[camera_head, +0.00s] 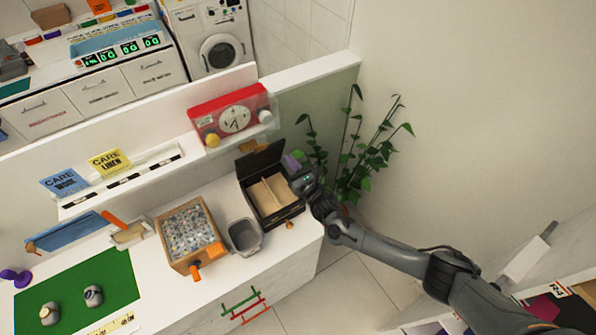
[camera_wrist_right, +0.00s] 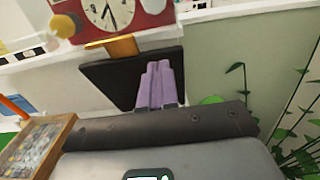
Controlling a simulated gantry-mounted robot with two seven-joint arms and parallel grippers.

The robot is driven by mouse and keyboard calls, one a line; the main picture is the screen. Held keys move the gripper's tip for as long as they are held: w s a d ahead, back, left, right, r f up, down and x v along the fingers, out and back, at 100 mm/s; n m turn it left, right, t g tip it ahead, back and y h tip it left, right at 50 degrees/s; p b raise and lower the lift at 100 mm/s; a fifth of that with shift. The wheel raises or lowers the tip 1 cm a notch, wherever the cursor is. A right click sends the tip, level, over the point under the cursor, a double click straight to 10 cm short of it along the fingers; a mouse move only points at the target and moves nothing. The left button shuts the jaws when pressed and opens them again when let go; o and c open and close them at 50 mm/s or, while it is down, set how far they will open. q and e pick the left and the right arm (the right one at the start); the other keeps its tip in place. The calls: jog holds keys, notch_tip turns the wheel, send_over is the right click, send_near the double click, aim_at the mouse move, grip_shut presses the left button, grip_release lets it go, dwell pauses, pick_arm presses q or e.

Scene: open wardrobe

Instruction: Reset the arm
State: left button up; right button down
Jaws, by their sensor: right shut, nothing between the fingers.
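My right arm comes in from the right in the head view. Its gripper (camera_head: 292,161) is over the right back edge of an open black box (camera_head: 262,214). The purple fingers are together and empty; they also show in the wrist view (camera_wrist_right: 158,84), in front of the box's raised black lid (camera_wrist_right: 112,80). I cannot tell whether they touch the lid or box. The box has a light divider inside, and my wrist hides its right back corner. My left arm and gripper are not in view.
A leafy plant (camera_head: 352,158) stands close behind my right wrist. A red clock panel (camera_head: 232,117) is on the ledge. A grey bin (camera_head: 244,237) and a wooden tray of small pieces (camera_head: 188,235) stand left of the box. Floor (camera_head: 345,292) shows below my arm.

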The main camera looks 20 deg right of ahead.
jog(key=s+f+g, duration=0.2)
jog(key=s+f, duration=0.6)
jog(key=s, duration=0.3)
jog(key=s+a+m+g+h+p, duration=0.1)
jog(key=s+a+m+g+p, duration=0.15)
jog(key=s+m, duration=0.35)
jog(key=s+a+m+g+p, duration=0.1)
jog(key=s+a+m, duration=0.3)
jog(key=s, duration=0.4)
jog(key=s+d+r+m+g, duration=0.2)
jog(key=s+r+m+g, duration=0.1)
jog(key=m, duration=0.5)
jog(key=s+d+r+m+g+h, duration=0.1)
jog(key=s+d+r+m+g, duration=0.1)
jog(key=s+r+m, duration=0.3)
jog(key=s+d+r+m+g, duration=0.3)
jog(key=s+m, duration=0.5)
jog(key=m, duration=0.4)
jog(key=shift+s+r+m+g+p, duration=0.3)
jog(key=shift+r+g+p, duration=0.1)
jog(key=shift+g, duration=0.15)
